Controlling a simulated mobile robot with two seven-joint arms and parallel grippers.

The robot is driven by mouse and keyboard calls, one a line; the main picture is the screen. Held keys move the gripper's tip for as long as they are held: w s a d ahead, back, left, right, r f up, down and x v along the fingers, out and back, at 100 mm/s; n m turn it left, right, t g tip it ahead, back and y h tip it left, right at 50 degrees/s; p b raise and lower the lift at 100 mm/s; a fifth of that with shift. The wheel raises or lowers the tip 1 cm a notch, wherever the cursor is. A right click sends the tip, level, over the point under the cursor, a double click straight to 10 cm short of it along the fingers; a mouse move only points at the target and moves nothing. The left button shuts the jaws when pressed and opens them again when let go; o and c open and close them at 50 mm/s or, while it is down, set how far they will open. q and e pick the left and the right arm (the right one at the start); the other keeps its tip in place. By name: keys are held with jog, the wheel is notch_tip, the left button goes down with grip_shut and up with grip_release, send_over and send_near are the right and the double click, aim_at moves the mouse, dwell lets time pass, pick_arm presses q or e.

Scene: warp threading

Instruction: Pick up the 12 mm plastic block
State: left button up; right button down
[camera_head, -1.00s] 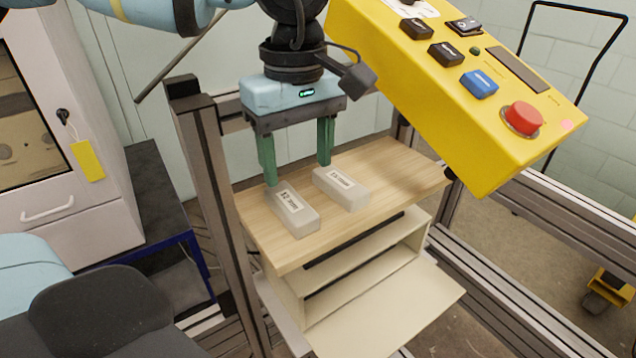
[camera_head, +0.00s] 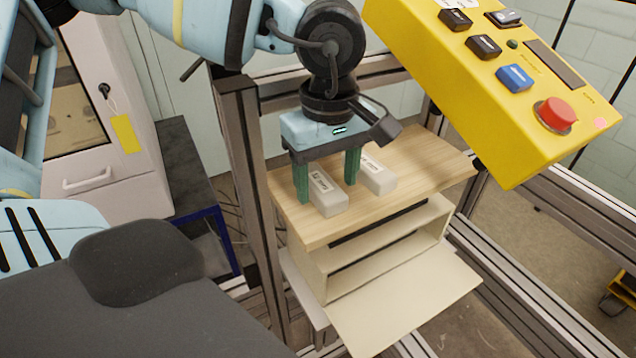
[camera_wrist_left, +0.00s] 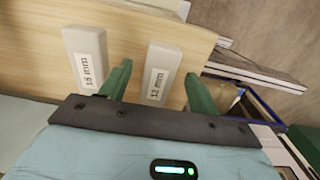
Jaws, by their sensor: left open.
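The 12 mm block (camera_head: 329,198) is a pale grey bar with a white label, lying on the light wooden shelf top (camera_head: 420,172). In the left wrist view, the 12 mm block (camera_wrist_left: 164,68) lies between the green fingers, its label readable. My left gripper (camera_head: 328,192) is open, with one finger on each side of this block; I cannot tell if either touches it. A second, similar block (camera_head: 379,178) lies to the right, outside the fingers. The wrist view shows this other block (camera_wrist_left: 86,52) with a label that seems to read 18 mm. My right gripper is not in view.
A yellow control box (camera_head: 480,85) with a red button hangs close on the right of the arm. A grey metal post (camera_head: 250,190) stands left of the shelf top. Below is an open cream cabinet (camera_head: 400,300). The shelf top's right part is clear.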

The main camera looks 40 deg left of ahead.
pick_arm(q)
jog(key=shift+f, duration=0.75)
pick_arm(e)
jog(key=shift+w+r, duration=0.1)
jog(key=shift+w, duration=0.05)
pick_arm(q)
jog(key=shift+c, duration=0.3)
jog(key=c, duration=1)
jog(key=shift+c, duration=0.2)
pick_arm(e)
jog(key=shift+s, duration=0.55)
pick_arm(q)
jog(key=shift+r, duration=0.2)
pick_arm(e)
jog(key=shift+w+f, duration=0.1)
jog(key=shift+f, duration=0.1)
